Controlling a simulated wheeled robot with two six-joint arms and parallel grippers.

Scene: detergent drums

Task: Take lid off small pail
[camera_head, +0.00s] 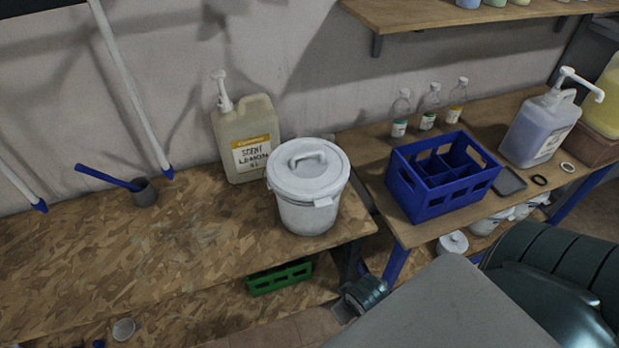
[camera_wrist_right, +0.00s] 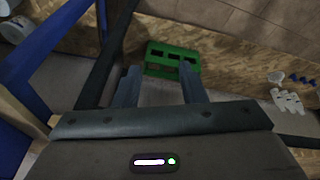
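A white pail (camera_head: 307,213) stands upright near the right end of the wood-chip table. Its round white lid (camera_head: 308,172) sits on top, with an arched handle in the middle and a tab at the front rim. My right gripper (camera_head: 345,304) is low in front of the table's right corner, below and apart from the pail. In the right wrist view the right gripper (camera_wrist_right: 159,80) has its two fingers spread with nothing between them. The pail on the table does not show in that view. My left gripper is not in view.
A lemon scent jug (camera_head: 246,138) stands behind the pail. A blue divided crate (camera_head: 418,205) and bottles are on the right table. A green crate (camera_head: 279,278) sits on the lower shelf, also in the wrist view (camera_wrist_right: 172,60). The left table's middle is clear.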

